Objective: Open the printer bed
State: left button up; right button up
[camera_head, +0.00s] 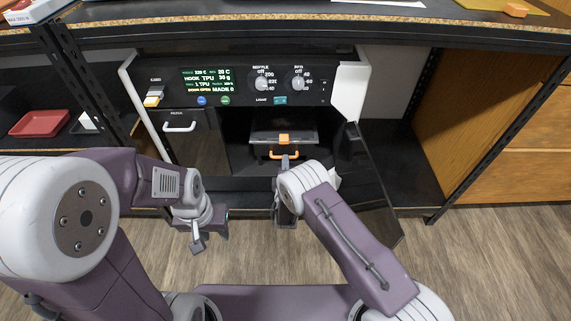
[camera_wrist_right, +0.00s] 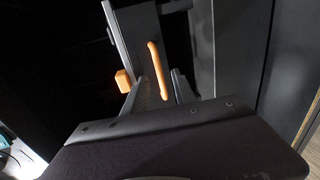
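The printer (camera_head: 190,90) has its dark front door (camera_head: 370,185) swung open to the right. Inside is the flat dark printer bed (camera_head: 270,137), with an orange handle (camera_head: 284,155) and an orange block on its front. My right gripper (camera_head: 285,164) is just in front of the handle. In the right wrist view, the handle (camera_wrist_right: 158,70) reaches towards the gap between the right gripper's spread fingers (camera_wrist_right: 157,98); I cannot tell whether they touch it. My left gripper (camera_head: 208,236) hangs open and empty, low in front of the printer.
The control panel (camera_head: 240,86) with screen and knobs is above the opening. A closed drawer with a white handle (camera_head: 180,126) is left of it. A red tray (camera_head: 40,123) sits on the left shelf. A wooden cabinet (camera_head: 510,130) stands at right.

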jog(key=b+x, duration=0.1)
jog(key=x, duration=0.2)
jog(key=shift+w, duration=0.25)
grip_shut()
dwell(1.2)
